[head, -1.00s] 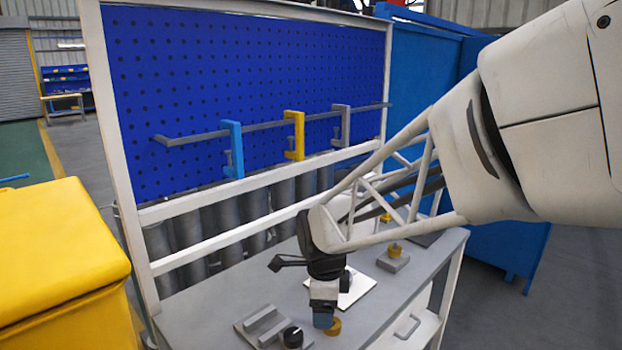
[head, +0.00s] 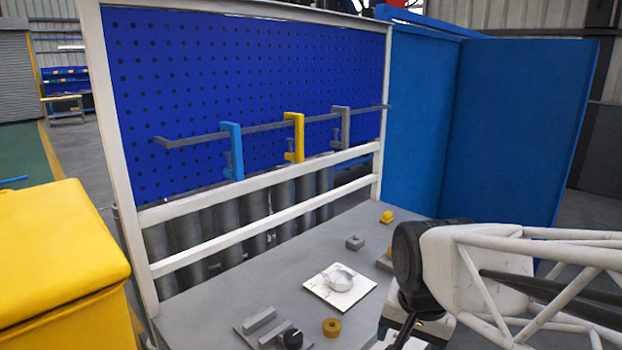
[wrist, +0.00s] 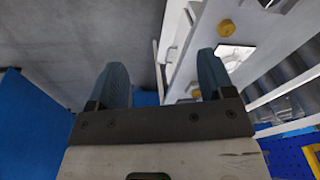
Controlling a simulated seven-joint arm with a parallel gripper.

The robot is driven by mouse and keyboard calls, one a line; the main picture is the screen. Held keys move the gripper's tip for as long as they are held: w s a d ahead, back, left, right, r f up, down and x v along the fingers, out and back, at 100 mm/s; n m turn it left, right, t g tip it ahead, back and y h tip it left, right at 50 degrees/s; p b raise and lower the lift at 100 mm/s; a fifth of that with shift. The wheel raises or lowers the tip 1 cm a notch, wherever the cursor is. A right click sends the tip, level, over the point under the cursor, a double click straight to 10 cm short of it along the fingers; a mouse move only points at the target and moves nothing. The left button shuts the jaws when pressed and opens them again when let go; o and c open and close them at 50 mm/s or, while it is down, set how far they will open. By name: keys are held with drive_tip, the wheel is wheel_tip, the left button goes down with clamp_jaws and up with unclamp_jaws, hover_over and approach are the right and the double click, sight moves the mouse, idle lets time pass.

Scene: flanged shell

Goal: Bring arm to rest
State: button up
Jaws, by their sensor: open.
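My gripper (wrist: 163,80) is open and empty in the wrist view, its two blue-grey fingers well apart. In the head view my arm is at the lower right, over the bench's right edge, and the fingertips are out of view. A round silver shell (head: 341,279) sits on a white square plate (head: 318,291) on the grey bench (head: 215,297). The plate also shows in the wrist view (wrist: 228,50), partly behind the right finger. A brass-coloured nut (head: 332,327) lies on the bench in front of the plate, apart from my gripper.
A grey fixture with a black knob (head: 291,338) is at the bench front. A small grey block (head: 354,242) and a yellow piece (head: 387,216) are farther back. Blue, yellow and grey clamps hang on a rail before the blue pegboard (head: 240,80). A yellow cabinet (head: 60,260) stands left.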

drive_tip(key=s+d+n, duration=0.3)
drive_tip(key=s+n, duration=0.2)
drive_tip(key=s, duration=0.1)
drive_tip(key=shift+r+t, duration=0.15)
drive_tip(key=shift+t, duration=0.15)
idle(1.0)
